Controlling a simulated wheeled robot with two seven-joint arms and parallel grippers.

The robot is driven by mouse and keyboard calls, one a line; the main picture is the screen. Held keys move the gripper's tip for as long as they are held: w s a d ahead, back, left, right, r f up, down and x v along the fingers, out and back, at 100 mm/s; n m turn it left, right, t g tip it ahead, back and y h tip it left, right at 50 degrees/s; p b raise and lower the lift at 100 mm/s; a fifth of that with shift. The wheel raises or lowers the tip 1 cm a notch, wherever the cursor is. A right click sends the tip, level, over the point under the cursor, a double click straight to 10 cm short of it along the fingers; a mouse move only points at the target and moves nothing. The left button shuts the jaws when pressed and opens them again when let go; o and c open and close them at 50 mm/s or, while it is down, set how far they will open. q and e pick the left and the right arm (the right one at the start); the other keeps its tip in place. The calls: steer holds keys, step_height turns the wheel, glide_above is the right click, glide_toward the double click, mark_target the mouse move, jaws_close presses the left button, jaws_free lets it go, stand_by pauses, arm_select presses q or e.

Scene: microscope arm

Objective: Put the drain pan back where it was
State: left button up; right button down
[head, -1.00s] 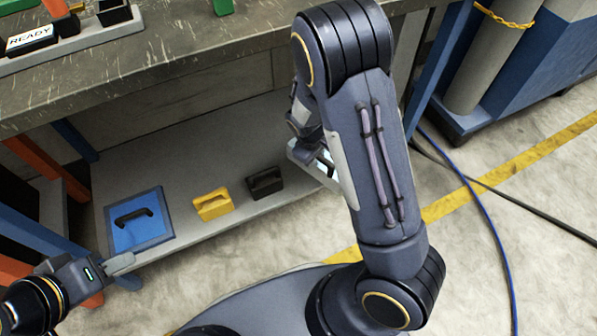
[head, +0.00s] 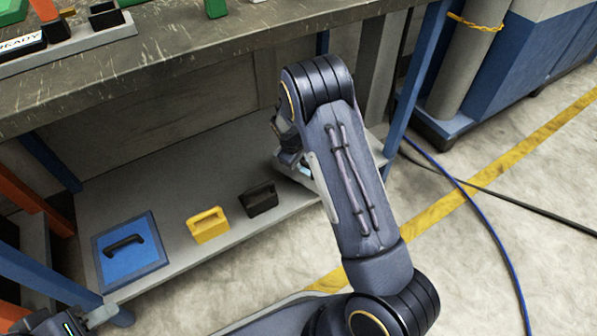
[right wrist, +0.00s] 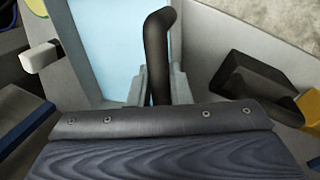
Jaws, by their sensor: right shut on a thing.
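My right gripper (right wrist: 157,92) is shut on the black handle (right wrist: 157,50) of a pale blue pan with a grey rim (right wrist: 98,45), which I take for the drain pan. In the head view the right gripper (head: 290,160) is at the right end of the low grey shelf, partly hidden by my arm, and only a sliver of the pan (head: 303,170) shows. I cannot tell whether the pan touches the shelf. My left gripper (head: 100,316) is at the bottom left edge, cut off and empty as far as I see.
On the shelf (head: 180,170) stand a blue square panel with a black handle (head: 118,262), a yellow handled block (head: 208,225) and a black handled block (head: 259,199). The workbench top (head: 200,65) overhangs the shelf. A blue bench leg (head: 412,90) stands right of the right gripper.

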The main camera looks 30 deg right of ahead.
steer(key=shift+w+d+f+b, duration=0.1)
steer(key=shift+w+f+b, duration=0.2)
steer(key=shift+w+f, duration=0.45)
step_height(320, 180, down, 3)
steer(key=shift+s+b, duration=0.1)
steer(key=shift+b, duration=0.5)
steer(key=c, duration=1.3)
jaws_free()
steer(key=shift+c, duration=0.2)
